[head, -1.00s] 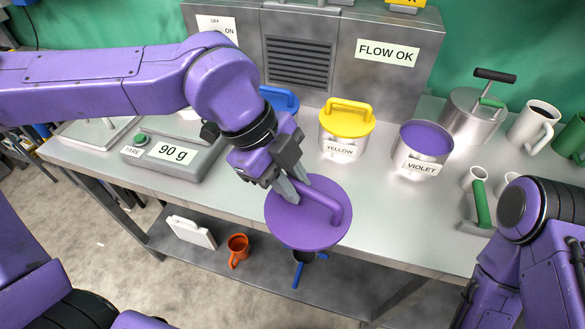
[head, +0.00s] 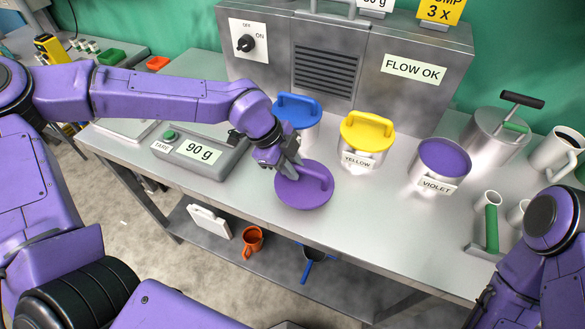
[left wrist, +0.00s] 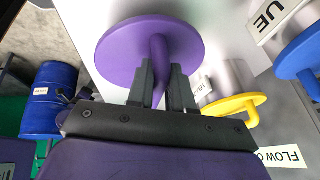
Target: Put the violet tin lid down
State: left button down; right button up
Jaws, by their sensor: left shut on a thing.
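My left gripper (head: 286,167) is shut on the handle of the violet tin lid (head: 294,197), a round disc with a bar handle. The lid is roughly level over the front part of the metal bench, in front of the blue- and yellow-lidded tins. I cannot tell whether it touches the bench top. In the left wrist view the fingers (left wrist: 163,85) close around the handle, and the lid (left wrist: 125,48) shows beyond them. The violet tin (head: 432,181) stands without a lid at the right, violet content showing. My right arm is at the lower right; its gripper is out of view.
The yellow-lidded tin (head: 366,135) and blue-lidded tin (head: 297,108) stand behind the lid. A scale (head: 199,151) reading 90 g is to the left. A rack with a green-handled tool (head: 491,228) stands right. The bench top (head: 375,220) right of the lid is clear.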

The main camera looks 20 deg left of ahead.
pick_arm(q)
notch_tip(320, 180, down, 2)
jog(key=shift+f+p, duration=0.2)
jog(key=shift+p, duration=0.15)
jog(key=shift+f, duration=0.1)
jog(key=c, duration=1)
grip_release()
jog(key=shift+d, duration=0.1)
jog(key=b+v, duration=0.2)
jog(key=v, duration=1)
pick_arm(e)
jog(key=shift+f, duration=0.3)
